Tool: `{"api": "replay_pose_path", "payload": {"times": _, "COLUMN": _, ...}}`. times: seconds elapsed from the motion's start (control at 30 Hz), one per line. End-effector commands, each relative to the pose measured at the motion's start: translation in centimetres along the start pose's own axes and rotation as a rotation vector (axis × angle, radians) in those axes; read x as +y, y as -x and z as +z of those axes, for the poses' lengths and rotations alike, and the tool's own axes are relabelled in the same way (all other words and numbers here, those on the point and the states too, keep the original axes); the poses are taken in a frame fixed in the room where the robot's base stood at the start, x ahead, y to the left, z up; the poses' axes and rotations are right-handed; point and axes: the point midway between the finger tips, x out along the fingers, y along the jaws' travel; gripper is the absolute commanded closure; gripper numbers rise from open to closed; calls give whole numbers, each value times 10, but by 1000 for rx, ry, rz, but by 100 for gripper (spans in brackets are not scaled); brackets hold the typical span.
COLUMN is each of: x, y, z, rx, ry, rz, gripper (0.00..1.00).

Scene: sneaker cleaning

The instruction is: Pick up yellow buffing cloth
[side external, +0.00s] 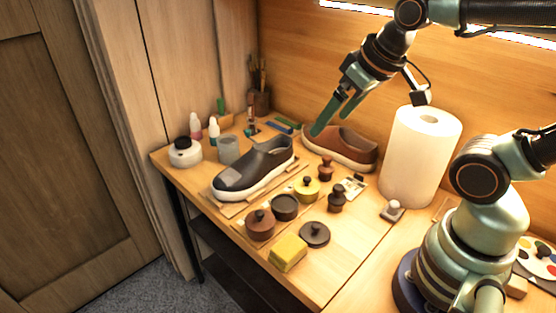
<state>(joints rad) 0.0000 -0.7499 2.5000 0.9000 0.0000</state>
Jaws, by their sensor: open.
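The yellow buffing cloth (288,252) looks like a thick folded yellow block. It lies flat near the front edge of the wooden table, in front of the dark round tins. My gripper (333,117) is raised at the back of the table, over or near the brown shoe (342,148). Its two green fingers point down and to the left. It is open and holds nothing. It is well apart from the cloth, which lies lower and nearer the camera. The cloth is in full view.
A dark sneaker (254,168) stands left of centre. Round tins and a lid (314,234) sit close behind and beside the cloth. A tall paper roll (420,155) stands at the right. Bottles and a jar (185,152) are at the left. The table front right of the cloth is bare.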

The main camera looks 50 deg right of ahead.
Motion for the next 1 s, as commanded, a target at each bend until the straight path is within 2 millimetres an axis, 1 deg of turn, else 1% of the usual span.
{"api": "replay_pose_path", "payload": {"times": 0.17, "x": -3, "y": -2, "z": 0, "rx": -9, "ry": -24, "rz": -4, "gripper": 0}}
{"api": "replay_pose_path", "payload": {"times": 0.27, "x": -10, "y": -8, "z": 1, "rx": -40, "ry": -110, "rz": -13, "gripper": 0}}
{"api": "replay_pose_path", "payload": {"times": 0.37, "x": -23, "y": -20, "z": 4, "rx": -94, "ry": -260, "rz": -19, "gripper": 0}}
{"api": "replay_pose_path", "payload": {"times": 0.57, "x": -54, "y": -45, "z": 15, "rx": -218, "ry": -619, "rz": 14, "gripper": 0}}
{"api": "replay_pose_path", "payload": {"times": 0.8, "x": -90, "y": -74, "z": 37, "rx": -338, "ry": -1041, "rz": 141, "gripper": 0}}
{"api": "replay_pose_path", "payload": {"times": 1.0, "x": -115, "y": -94, "z": 58, "rx": -385, "ry": -1343, "rz": 283, "gripper": 0}}
